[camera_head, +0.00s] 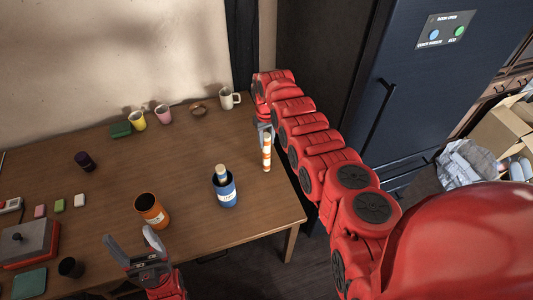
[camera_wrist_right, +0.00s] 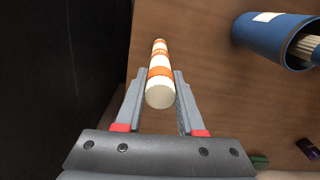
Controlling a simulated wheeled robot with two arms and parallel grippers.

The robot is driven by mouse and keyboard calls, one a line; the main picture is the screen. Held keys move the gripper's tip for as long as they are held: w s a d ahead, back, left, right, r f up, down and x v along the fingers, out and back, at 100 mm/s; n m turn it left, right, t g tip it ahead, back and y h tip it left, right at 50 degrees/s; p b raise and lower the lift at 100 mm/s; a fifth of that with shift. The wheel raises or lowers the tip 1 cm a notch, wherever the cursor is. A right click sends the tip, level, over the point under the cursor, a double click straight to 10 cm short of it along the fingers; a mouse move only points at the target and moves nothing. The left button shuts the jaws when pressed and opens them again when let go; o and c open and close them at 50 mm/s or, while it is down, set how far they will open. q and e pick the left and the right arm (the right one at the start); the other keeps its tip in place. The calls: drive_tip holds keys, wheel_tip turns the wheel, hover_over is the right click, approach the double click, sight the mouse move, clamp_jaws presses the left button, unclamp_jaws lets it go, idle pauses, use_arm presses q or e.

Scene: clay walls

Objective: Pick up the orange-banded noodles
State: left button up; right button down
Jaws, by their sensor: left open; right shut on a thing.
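The orange-banded noodles (camera_head: 266,153), a slim white roll with orange bands, stand roughly upright near the table's right edge. My right gripper (camera_head: 265,130) is shut on them near their upper end. In the right wrist view the noodles (camera_wrist_right: 159,75) lie between the two fingers (camera_wrist_right: 158,100), their near end facing the camera. I cannot tell whether their lower end touches the table. My left gripper (camera_head: 132,240) is open and empty at the table's front, near an orange canister (camera_head: 151,210).
A blue canister (camera_head: 226,194) holding pale noodles (camera_head: 221,172) stands left of the banded noodles. Several cups, including a white mug (camera_head: 229,98), line the back. A red-sided box (camera_head: 30,244) sits at the left. A dark fridge (camera_head: 400,85) stands to the right.

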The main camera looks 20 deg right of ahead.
sight(266, 135)
drive_tip(key=shift+w+r, duration=0.1)
drive_tip(key=shift+r, duration=0.1)
idle(0.6)
drive_tip(key=shift+r, duration=0.5)
wheel_tip(266, 135, up, 2)
drive_tip(key=shift+b, duration=0.75)
drive_tip(key=s+a+p, duration=0.2)
drive_tip(key=s+p, duration=0.1)
drive_tip(key=s, duration=0.4)
drive_tip(key=s+a+r+p, duration=0.1)
drive_tip(key=s+p, duration=0.3)
drive_tip(key=s, duration=0.4)
drive_tip(key=shift+s+a+r, duration=0.25)
drive_tip(key=shift+a+r, duration=0.05)
drive_tip(key=shift+a, duration=0.55)
